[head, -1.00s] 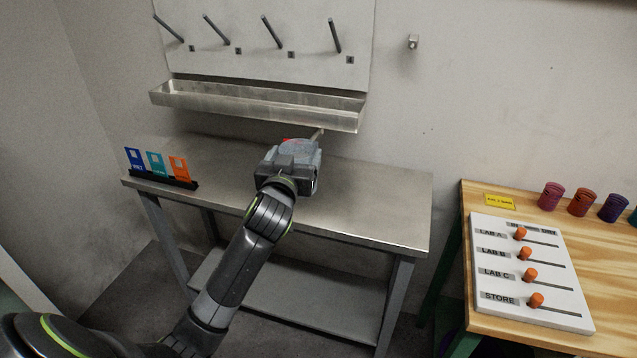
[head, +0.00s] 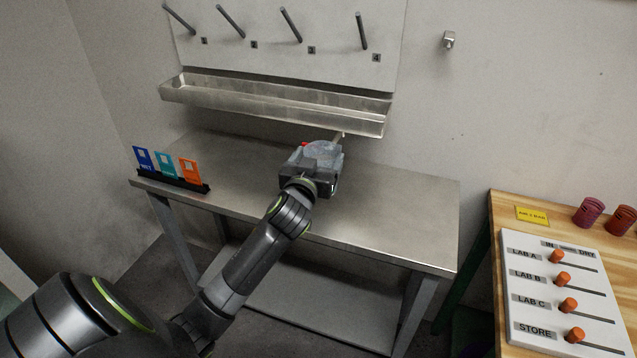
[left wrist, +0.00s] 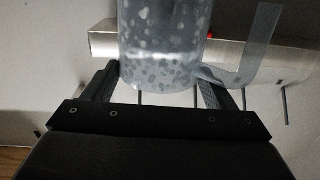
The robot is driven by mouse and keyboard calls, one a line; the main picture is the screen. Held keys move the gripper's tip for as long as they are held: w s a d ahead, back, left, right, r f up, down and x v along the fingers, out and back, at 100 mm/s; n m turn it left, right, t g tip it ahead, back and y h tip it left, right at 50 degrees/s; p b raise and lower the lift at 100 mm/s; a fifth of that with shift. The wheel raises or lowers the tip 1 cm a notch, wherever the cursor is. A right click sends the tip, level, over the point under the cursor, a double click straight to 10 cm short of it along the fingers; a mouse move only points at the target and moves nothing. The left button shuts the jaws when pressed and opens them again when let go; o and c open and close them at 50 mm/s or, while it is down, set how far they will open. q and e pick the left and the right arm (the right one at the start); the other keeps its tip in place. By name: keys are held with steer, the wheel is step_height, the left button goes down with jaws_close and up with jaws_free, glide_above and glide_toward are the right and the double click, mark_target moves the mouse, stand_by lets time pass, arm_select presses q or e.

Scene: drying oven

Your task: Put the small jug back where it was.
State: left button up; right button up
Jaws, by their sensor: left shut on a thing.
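My left gripper (head: 316,154) is shut on the small jug, above the metal table (head: 390,215) and in front of the wall tray. In the left wrist view the jug (left wrist: 165,45) is a see-through grey vessel with pale speckles, between the two fingers. Its strap-like handle (left wrist: 262,45) sticks out to the right there. In the head view the gripper hides most of the jug; a small pale part shows past the gripper. My right gripper is not in view.
A wall board with several pegs (head: 290,25) hangs above a long metal tray (head: 270,105). A rack with blue, teal and orange cards (head: 166,164) stands at the table's left. A wooden table (head: 500,215) at right holds a slider panel (head: 540,300) and coloured cups (head: 588,212).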

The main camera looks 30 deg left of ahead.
arm_select(q)
steer(key=shift+f+b, duration=0.3)
steer(key=shift+f, duration=3)
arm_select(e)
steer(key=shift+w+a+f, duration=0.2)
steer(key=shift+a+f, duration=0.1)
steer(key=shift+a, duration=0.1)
arm_select(q)
steer(key=shift+f, duration=0.15)
steer(key=o, duration=1.8)
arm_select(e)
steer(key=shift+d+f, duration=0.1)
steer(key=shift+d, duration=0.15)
arm_select(q)
steer(key=shift+s+d, duration=0.15)
steer(key=shift+s, duration=0.1)
steer(key=b+v, duration=0.1)
steer(key=v, duration=1)
steer(key=shift+s+d, duration=0.1)
steer(key=shift+s, duration=0.15)
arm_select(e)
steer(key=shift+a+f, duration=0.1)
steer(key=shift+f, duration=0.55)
